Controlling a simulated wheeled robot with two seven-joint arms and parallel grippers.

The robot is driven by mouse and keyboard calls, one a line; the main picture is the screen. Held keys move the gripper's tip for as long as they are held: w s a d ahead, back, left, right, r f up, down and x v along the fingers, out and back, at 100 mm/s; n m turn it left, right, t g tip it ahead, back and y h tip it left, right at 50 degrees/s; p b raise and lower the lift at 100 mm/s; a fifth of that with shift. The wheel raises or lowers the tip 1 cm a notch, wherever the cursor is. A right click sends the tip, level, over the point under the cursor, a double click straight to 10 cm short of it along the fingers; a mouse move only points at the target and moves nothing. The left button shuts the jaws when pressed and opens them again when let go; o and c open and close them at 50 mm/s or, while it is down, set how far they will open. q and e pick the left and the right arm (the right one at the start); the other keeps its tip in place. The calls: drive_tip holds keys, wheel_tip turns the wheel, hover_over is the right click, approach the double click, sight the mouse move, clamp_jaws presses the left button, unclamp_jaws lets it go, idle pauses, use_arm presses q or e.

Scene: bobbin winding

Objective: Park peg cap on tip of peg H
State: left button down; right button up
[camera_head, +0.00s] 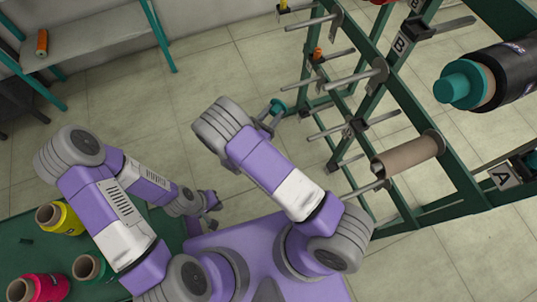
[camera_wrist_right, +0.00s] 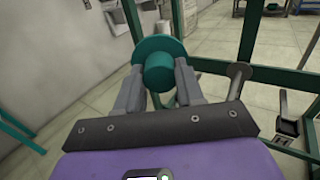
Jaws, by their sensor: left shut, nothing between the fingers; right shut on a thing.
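My right gripper (camera_head: 268,118) is shut on a teal peg cap (camera_head: 277,106), held in the air left of the rack's pegs. In the right wrist view the cap (camera_wrist_right: 160,50), a round flange with a narrower knob, sits between the fingertips (camera_wrist_right: 160,80). The cap is apart from any peg in the head view. Bare metal pegs (camera_head: 355,79) stick out of the green rack (camera_head: 395,100) toward the left. No peg in view carries a readable H label, so I cannot tell which is peg H. My left gripper (camera_head: 209,213) is shut and empty, low beside my base.
A brown tube (camera_head: 410,154) and a black spool with a teal cap (camera_head: 462,85) sit on the rack at right. Signs B (camera_head: 400,44) and A (camera_head: 503,177) mark it. Yellow (camera_head: 60,219) and red (camera_head: 40,288) spools stand at lower left. Floor between bench (camera_head: 85,38) and rack is clear.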

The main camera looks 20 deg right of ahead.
drive_tip(key=s+a+f+m+g+h+b, duration=0.1)
drive_tip(key=s+f+m+g+h+b, duration=0.3)
drive_tip(key=f, duration=0.6)
drive_tip(key=s+a+f+m+g, duration=0.25)
drive_tip(key=f+g, duration=0.25)
drive_tip(key=f, duration=0.4)
drive_tip(key=w+d, duration=0.1)
drive_tip(key=d, duration=0.6)
drive_tip(key=shift+w+d+g, duration=0.2)
drive_tip(key=shift+w+g, duration=0.05)
drive_tip(key=shift+g, duration=0.15)
drive_tip(key=shift+d, duration=0.1)
drive_tip(key=shift+w+d, duration=0.2)
drive_tip(key=shift+d, duration=2.55)
drive_tip(key=shift+d, duration=0.45)
drive_tip(key=o, duration=1.2)
drive_tip(key=shift+o, duration=0.2)
drive_tip(key=shift+a, duration=0.1)
drive_tip(key=a, duration=0.7)
drive_tip(key=shift+s+a+p, duration=0.25)
drive_tip(key=shift+p, duration=0.05)
